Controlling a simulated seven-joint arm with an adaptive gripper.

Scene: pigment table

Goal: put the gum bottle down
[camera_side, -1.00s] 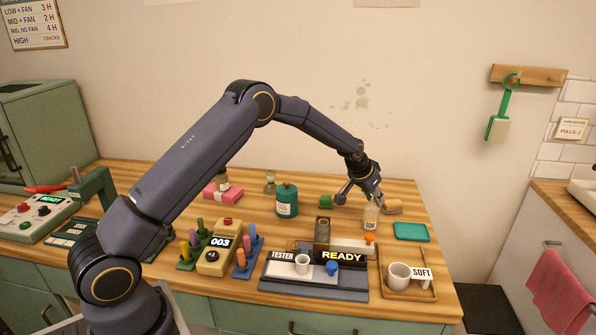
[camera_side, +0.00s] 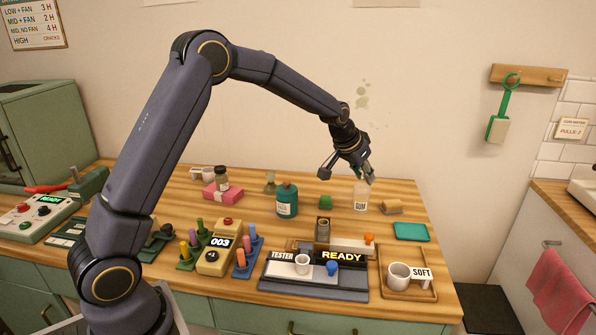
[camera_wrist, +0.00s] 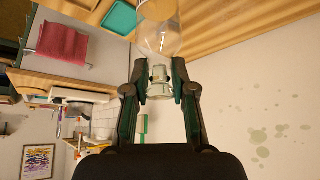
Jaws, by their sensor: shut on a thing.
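The gum bottle (camera_side: 361,199) is a clear glass bottle with a white GUM label, upright at the back right of the work table. My gripper (camera_side: 363,177) is above it. In the wrist view my gripper (camera_wrist: 159,78) is shut on the bottle's neck, and the clear body (camera_wrist: 160,35) extends away past the fingertips. I cannot tell whether the bottle's base touches the table or hangs just above it.
A tan block (camera_side: 391,207) lies close to the bottle's right. A green lump (camera_side: 325,202) and a teal jar (camera_side: 287,200) stand to its left. A teal mat (camera_side: 411,232) and the tester station (camera_side: 312,283) are in front. Some bare wood surrounds the bottle.

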